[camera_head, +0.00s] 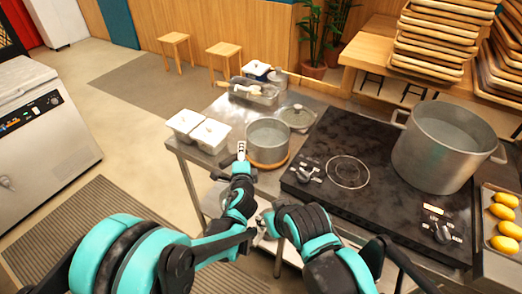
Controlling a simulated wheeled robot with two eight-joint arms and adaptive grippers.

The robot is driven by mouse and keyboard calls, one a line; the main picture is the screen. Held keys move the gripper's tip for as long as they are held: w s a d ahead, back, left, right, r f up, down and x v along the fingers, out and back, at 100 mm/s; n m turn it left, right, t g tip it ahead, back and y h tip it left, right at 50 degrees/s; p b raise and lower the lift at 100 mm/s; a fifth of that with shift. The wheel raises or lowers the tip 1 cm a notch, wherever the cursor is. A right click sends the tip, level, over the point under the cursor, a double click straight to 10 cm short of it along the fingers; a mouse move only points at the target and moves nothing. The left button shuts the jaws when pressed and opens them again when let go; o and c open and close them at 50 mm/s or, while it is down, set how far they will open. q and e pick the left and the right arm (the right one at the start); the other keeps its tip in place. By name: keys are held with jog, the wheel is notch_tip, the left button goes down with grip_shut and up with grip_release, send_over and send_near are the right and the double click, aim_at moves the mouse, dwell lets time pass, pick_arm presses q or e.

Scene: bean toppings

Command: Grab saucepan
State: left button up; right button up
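My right gripper (263,224) is lower, in front of the counter's near edge and away from the saucepan. Its fingers are mostly hidden by my arms.
The black cooktop (335,135) holds a large pot (440,150) on the right. Two white lidded containers (198,128) stand left of the saucepan. A glass lid (297,115) and a clear bin (254,91) lie behind it. Lemons (504,213) sit at far right.

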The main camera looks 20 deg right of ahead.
pick_arm(q)
jog(key=shift+w+d, duration=0.1)
jog(key=shift+w, duration=0.2)
grip_shut()
jog(key=shift+r, duration=0.2)
